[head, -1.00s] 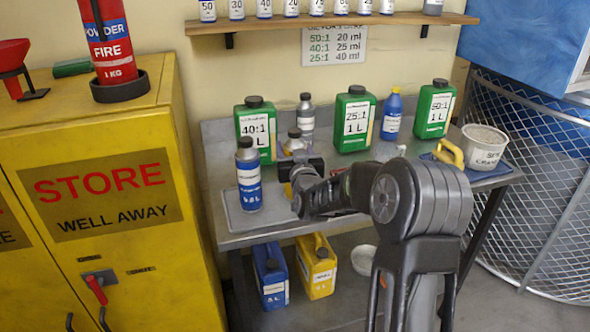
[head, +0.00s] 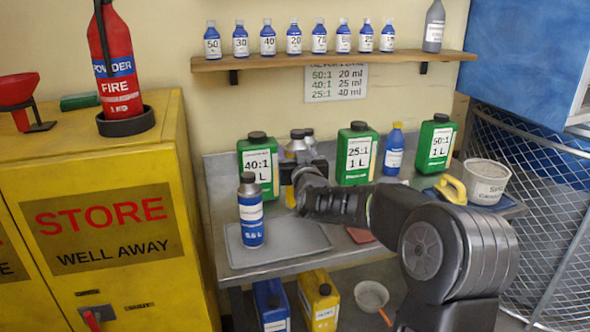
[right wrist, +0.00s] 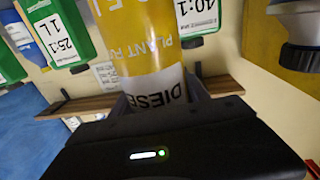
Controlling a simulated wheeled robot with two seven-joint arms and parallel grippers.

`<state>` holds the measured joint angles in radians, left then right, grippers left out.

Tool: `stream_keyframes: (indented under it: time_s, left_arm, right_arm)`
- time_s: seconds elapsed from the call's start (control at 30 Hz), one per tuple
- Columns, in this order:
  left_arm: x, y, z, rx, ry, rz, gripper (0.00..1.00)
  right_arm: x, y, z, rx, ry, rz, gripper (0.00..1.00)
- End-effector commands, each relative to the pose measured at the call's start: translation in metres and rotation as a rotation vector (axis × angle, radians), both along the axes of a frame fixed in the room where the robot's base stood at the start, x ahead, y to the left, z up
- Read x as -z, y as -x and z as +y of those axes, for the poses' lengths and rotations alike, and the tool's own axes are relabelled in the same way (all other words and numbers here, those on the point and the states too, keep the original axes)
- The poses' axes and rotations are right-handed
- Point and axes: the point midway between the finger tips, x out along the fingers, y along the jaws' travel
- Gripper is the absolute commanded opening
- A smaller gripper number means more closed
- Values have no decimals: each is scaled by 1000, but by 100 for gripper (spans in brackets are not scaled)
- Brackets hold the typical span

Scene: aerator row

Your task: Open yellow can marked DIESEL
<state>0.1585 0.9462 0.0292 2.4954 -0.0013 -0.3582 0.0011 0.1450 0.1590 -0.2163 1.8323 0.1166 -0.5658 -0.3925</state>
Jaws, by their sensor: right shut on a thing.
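The yellow can (right wrist: 140,35) marked DIESEL fills the upper middle of the right wrist view, with its white lettered band between my fingers. The cap appears to be on. My right gripper is shut on the can and holds it upright above the back of the bench. My left gripper is in neither view.
A blue-and-silver bottle (head: 250,210) stands on a grey tray (head: 292,238) at the bench's left. Green jugs (head: 357,155), a blue bottle (head: 395,150) and a white bucket (head: 486,183) stand along the bench. A shelf (head: 340,55) of small bottles hangs above.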

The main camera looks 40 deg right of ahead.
Motion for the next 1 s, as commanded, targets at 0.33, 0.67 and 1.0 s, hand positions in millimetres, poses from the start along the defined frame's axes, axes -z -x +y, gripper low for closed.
stream_keyframes:
  time_s: [0.33,0.67,1.0]
  left_arm:
    - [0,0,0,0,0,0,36]
    - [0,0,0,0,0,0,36]
    - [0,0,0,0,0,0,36]
  right_arm:
    - [-9,0,0,0,0,-1,6]
    - [-9,0,0,0,0,0,6]
    - [-9,0,0,0,0,-1,26]
